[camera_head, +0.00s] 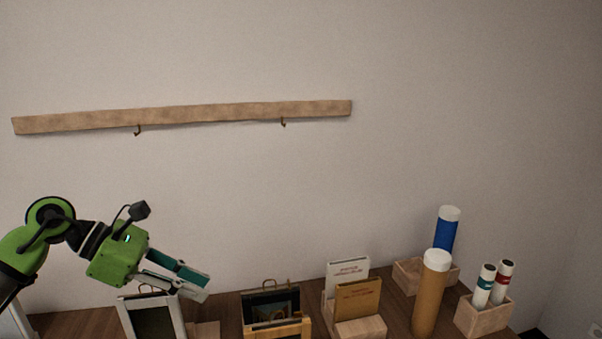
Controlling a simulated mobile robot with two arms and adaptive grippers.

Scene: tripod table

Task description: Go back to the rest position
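My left gripper (206,287) comes in from the left on its green arm and points down to the right. Its two fingers stand apart with nothing visible between them, so it looks open. It is in front of the wall, above or in front of the table's left part; its exact height over the table is hard to tell. It shows just above and right of a grey-framed picture (180,312), whose upper part it partly overlaps in the picture. My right gripper is not in view.
A wooden rail (190,116) with two hooks hangs on the wall. On the wooden table (397,313) stand a wood-framed item (277,330), a holder with booklets (357,300), a brown tube (431,295), a blue tube (447,232) and a box (484,318) with two small tubes.

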